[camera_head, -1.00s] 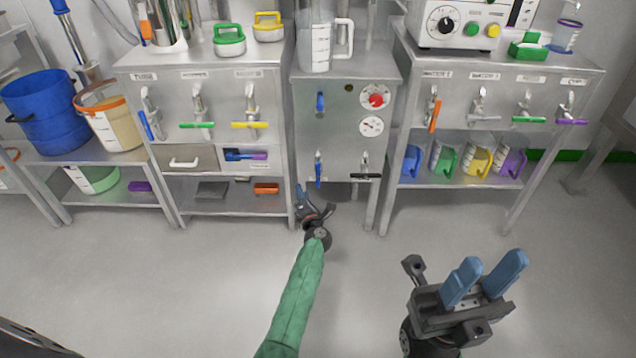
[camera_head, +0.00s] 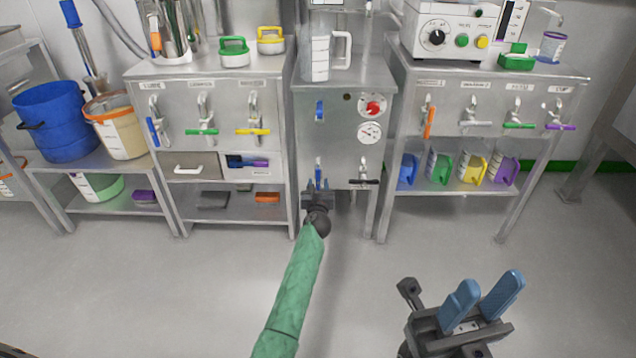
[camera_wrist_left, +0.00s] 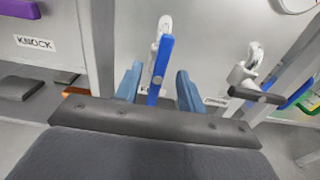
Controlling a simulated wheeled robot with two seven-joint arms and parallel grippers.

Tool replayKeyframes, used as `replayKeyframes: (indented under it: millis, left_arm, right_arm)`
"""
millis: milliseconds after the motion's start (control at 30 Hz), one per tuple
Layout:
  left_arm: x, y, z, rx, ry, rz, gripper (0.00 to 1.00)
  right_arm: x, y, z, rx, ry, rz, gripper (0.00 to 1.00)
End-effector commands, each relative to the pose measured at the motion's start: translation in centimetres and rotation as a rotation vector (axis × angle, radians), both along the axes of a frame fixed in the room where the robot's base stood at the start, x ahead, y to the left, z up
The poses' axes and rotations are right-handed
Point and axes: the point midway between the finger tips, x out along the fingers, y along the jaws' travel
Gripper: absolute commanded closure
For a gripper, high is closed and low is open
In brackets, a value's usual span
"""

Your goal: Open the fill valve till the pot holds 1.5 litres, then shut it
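The blue lever valve (camera_head: 318,172) hangs low on the front of the middle steel cabinet, its handle pointing down. In the left wrist view the blue handle (camera_wrist_left: 160,70) stands between the two blue fingers of my left gripper (camera_wrist_left: 158,88), with a gap on each side. My left gripper (camera_head: 318,187) is open in front of it; the label behind is mostly hidden. A clear graduated jug (camera_head: 319,58) with a white handle stands on the cabinet top; no level is readable. My right gripper (camera_head: 485,292) is open and empty over the floor at right.
Side cabinets carry coloured levers, such as an orange one (camera_head: 428,122). The floor in front is clear.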

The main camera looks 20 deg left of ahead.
Motion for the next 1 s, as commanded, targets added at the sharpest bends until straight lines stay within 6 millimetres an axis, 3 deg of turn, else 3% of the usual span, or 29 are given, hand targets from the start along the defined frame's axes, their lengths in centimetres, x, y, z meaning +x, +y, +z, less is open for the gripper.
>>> replayKeyframes:
  millis: [300, 633, 833, 1000]
  left_arm:
    - [2.8, 0.8, 0.0, 0.001, 0.0, 0.0, 0.61]
    - [3.0, 0.9, 0.0, 0.001, 0.001, 0.0, 0.61]
    - [3.0, 0.9, 0.0, 0.001, 0.001, 0.0, 0.98]
    - [3.0, 0.9, 0.0, 0.004, 0.002, 0.0, 1.0]
  right_arm:
    - [0.1, 0.3, -0.5, -0.005, -0.009, -0.003, 0.64]
    - [0.1, 0.3, -0.8, -0.016, 0.0, -0.003, 0.64]
    - [0.0, 0.3, -1.1, -0.016, 0.011, -0.003, 0.64]
    - [0.0, 0.3, -1.1, -0.015, 0.009, -0.003, 0.64]
